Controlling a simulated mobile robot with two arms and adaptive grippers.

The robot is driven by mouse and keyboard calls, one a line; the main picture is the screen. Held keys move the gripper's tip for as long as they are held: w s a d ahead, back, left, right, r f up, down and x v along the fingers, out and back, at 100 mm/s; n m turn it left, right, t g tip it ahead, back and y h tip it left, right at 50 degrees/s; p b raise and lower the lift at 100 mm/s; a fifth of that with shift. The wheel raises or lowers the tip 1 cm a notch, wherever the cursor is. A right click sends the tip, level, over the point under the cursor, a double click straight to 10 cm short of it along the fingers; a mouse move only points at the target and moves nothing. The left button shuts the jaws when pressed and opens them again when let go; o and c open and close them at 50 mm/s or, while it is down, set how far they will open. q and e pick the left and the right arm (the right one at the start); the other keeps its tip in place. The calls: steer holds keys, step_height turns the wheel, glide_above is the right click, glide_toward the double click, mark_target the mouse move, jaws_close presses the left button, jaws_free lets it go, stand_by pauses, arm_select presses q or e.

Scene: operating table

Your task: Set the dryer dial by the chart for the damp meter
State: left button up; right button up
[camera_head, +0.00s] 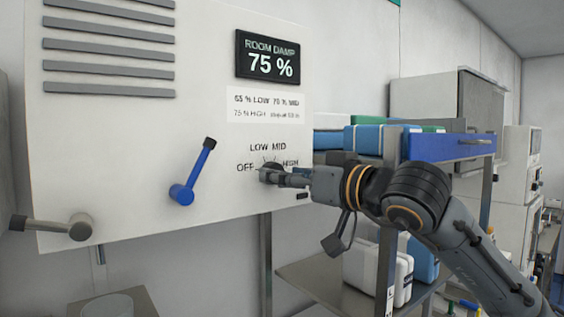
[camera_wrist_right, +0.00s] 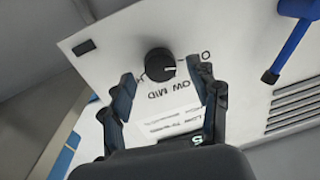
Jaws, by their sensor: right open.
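The damp meter (camera_head: 268,55) on the white panel reads ROOM DAMP 75 %. The chart (camera_head: 265,105) below it shows 65 % LOW, 70 % MID, 75 % HIGH; its last words are too small to read. The dark dial (camera_wrist_right: 158,64) has OFF, LOW, MID and HIGH around it. Its white mark points toward the OFF side in the right wrist view. My right gripper (camera_wrist_right: 167,80) is open, with its fingertips apart on either side of the dial. In the head view the right gripper (camera_head: 287,179) partly hides the dial. My left gripper is out of view.
A blue lever (camera_head: 193,172) and a grey lever (camera_head: 52,228) stick out from the panel, left of the dial. Vent slats (camera_head: 108,64) are at upper left. A shelf rack with a blue bin (camera_head: 450,147) stands at right, behind my right arm.

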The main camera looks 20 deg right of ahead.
steer(key=shift+x, duration=0.85)
